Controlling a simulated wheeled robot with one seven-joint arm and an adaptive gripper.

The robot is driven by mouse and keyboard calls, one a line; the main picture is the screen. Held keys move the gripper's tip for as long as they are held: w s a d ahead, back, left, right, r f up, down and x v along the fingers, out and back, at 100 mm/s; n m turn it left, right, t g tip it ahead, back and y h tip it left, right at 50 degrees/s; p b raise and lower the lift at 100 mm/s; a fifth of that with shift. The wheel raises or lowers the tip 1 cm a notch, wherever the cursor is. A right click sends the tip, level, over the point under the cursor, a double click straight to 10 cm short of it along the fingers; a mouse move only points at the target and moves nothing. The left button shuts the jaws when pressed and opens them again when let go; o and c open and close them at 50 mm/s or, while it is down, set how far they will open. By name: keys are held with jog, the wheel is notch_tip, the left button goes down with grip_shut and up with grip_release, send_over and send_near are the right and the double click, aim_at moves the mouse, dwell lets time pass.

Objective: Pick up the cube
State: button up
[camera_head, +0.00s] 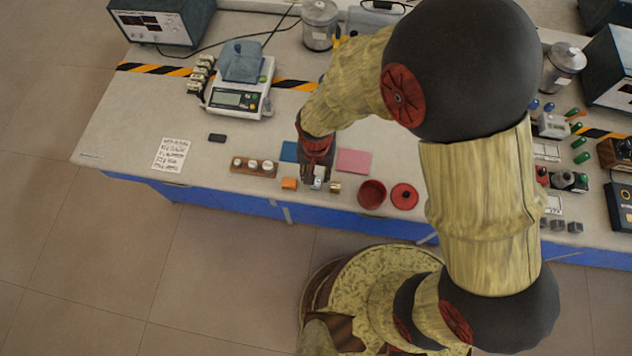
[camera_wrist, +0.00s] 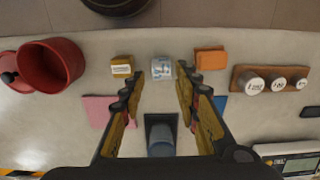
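Three small blocks lie in a row near the table's front edge. The middle one is a silvery-white cube (camera_head: 317,184), which also shows in the wrist view (camera_wrist: 161,68). A brass-coloured cube (camera_head: 335,187) is to its right in the head view, and an orange block (camera_head: 289,184) to its left. The wrist view shows the brass cube (camera_wrist: 122,66) and orange block (camera_wrist: 210,58) on opposite sides. My gripper (camera_head: 315,174) points down over the table. Its fingers (camera_wrist: 160,76) are spread, with the silvery-white cube in line with the gap between their tips. Nothing is visibly gripped.
A red pot (camera_head: 371,194) and its lid (camera_head: 404,196) stand right of the blocks. A wooden weight holder (camera_head: 254,167) is to the left. A pink pad (camera_head: 353,161) and blue pad (camera_head: 289,151) lie behind.

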notch_tip(320, 180, down, 5)
jog(key=shift+w+a+f+b, duration=0.1)
jog(key=shift+w+b, duration=0.05)
jog(key=shift+b, duration=0.55)
jog(key=c, duration=0.8)
grip_shut()
